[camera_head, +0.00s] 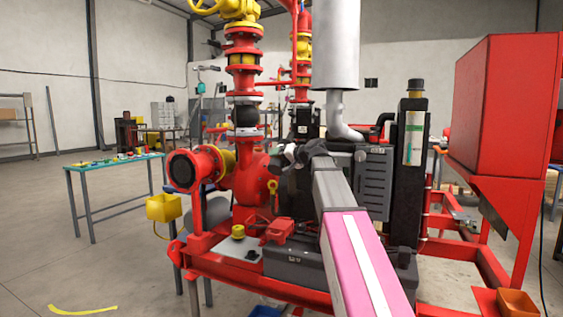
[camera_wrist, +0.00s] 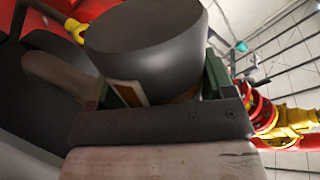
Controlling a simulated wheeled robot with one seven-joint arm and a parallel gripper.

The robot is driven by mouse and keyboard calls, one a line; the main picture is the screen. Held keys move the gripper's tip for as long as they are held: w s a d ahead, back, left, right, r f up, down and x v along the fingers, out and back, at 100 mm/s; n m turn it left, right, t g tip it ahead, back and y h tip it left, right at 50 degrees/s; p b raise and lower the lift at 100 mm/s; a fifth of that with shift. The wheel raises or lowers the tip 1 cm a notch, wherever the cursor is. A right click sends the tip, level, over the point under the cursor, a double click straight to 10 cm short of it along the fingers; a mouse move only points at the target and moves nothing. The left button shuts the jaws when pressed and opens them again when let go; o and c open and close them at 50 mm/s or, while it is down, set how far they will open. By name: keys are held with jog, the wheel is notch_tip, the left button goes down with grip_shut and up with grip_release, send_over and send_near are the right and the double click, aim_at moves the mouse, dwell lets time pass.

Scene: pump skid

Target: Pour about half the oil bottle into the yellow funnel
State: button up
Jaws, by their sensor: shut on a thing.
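My gripper (camera_wrist: 160,88) is shut on a dark grey, round-bodied thing that I take to be the oil bottle (camera_wrist: 145,42). It fills the top middle of the wrist view, tilted, with part of a pale label between the green finger pads. In the head view my arm reaches from the bottom to the middle of the skid, and its end (camera_head: 303,152) is small and dark against the engine. I cannot make out the bottle or its mouth there. I cannot pick out the yellow funnel for certain; a small yellow piece (camera_head: 272,187) shows left of my arm by the red pump.
The red skid frame (camera_head: 225,262) carries red pipework (camera_head: 243,85), a grey exhaust cylinder (camera_head: 336,45) and a black tank (camera_head: 411,150) close around my arm. A red box (camera_head: 505,105) stands at the right. A green-topped table (camera_head: 115,162) is at left, with open floor before it.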

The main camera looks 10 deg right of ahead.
jog(key=shift+s+a+r+m+g, duration=0.25)
jog(key=shift+s+r+m+g, duration=0.2)
jog(key=shift+r+m, duration=0.3)
dwell(3.3)
jog(key=shift+s+a+r+m+g+y, duration=0.1)
jog(key=shift+s+r+m+g+y, duration=0.1)
jog(key=shift+r+m, duration=0.2)
jog(key=shift+s+a+r+m+g+y, duration=0.15)
jog(key=shift+r+m, duration=0.1)
jog(key=shift+r, duration=0.25)
dwell(3.1)
